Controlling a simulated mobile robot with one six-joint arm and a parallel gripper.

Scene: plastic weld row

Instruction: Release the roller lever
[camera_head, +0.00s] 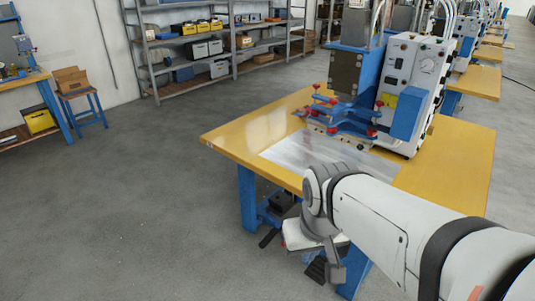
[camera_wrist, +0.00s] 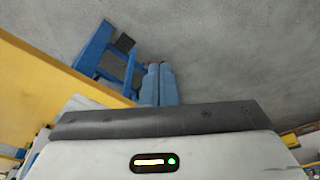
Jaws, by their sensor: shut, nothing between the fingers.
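No roller lever can be made out for certain in either view. The blue and grey welding machine (camera_head: 407,90) stands on the yellow bench, with a blue fixture with red knobs (camera_head: 340,118) at its front. My gripper (camera_wrist: 159,68) shows in the wrist view as two blue fingers side by side, shut and empty. They point out over the grey floor, apart from the bench. In the head view my arm crosses the bench's front right, and my fingers cannot be made out there.
The yellow bench (camera_head: 235,136) has a pale plate (camera_head: 290,152) on top. Its edge also shows in the wrist view (camera_wrist: 50,75), with a blue frame beside it. Shelving (camera_head: 210,62) and a small blue stand (camera_head: 88,108) are at the back. The floor at left is clear.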

